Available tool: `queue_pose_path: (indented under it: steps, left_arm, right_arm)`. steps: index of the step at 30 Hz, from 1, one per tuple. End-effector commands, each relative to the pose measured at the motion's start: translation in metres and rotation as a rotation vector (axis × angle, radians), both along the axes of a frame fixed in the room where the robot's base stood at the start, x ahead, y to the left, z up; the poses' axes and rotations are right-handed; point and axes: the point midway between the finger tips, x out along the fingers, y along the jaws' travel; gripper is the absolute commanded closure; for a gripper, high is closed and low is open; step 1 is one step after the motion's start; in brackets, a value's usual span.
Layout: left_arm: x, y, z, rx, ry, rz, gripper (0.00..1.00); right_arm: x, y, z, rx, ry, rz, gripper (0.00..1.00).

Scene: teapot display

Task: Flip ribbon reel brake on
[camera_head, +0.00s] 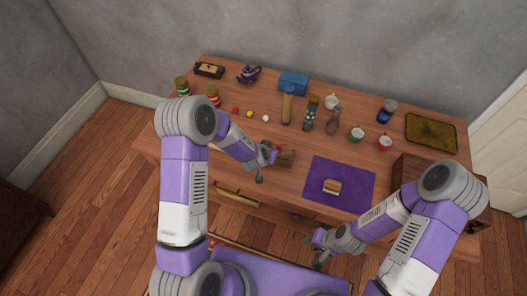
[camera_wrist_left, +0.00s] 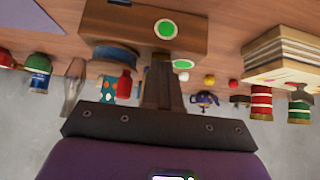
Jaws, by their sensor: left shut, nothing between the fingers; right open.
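A small brown wooden piece (camera_head: 287,157), which looks like the ribbon reel stand, sits at the table's front middle beside my left gripper. In the left wrist view, which is upside down, a wooden block (camera_wrist_left: 120,22) with a green disc (camera_wrist_left: 166,29) lies close past the fingers, with a blue round part (camera_wrist_left: 112,54) against it. My right gripper (camera_head: 318,252) is open and empty near the table's front edge.
A stack of boards or books (camera_wrist_left: 285,48) shows in the wrist view. My left arm hides the table's left part.

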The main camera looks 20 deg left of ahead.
Motion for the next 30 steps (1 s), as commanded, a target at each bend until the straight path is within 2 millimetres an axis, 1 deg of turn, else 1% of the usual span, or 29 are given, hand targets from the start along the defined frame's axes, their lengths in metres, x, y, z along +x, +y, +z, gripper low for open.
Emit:
queue_pose_path:
  steps: [1, 8, 19, 30]
  left_arm:
    - [0.0, 0.0, -0.002, 0.001, 0.001, -0.001, 1.0]
    - [0.001, -0.002, 0.001, 0.0, 0.001, -0.003, 1.0]
    - [0.0, -0.001, 0.016, -0.001, 0.001, -0.001, 1.0]
    - [0.0, -0.001, 0.017, 0.0, 0.002, -0.001, 1.0]
  right_arm:
    - [0.0, 0.0, -0.003, 0.0, 0.001, 0.0, 0.57]
    - [0.0, 0.0, 0.001, 0.0, 0.0, 0.0, 0.57]
    - [0.0, 0.0, 0.012, 0.0, 0.0, 0.0, 0.57]
    - [0.0, 0.0, 0.012, 0.0, 0.0, 0.0, 0.57]
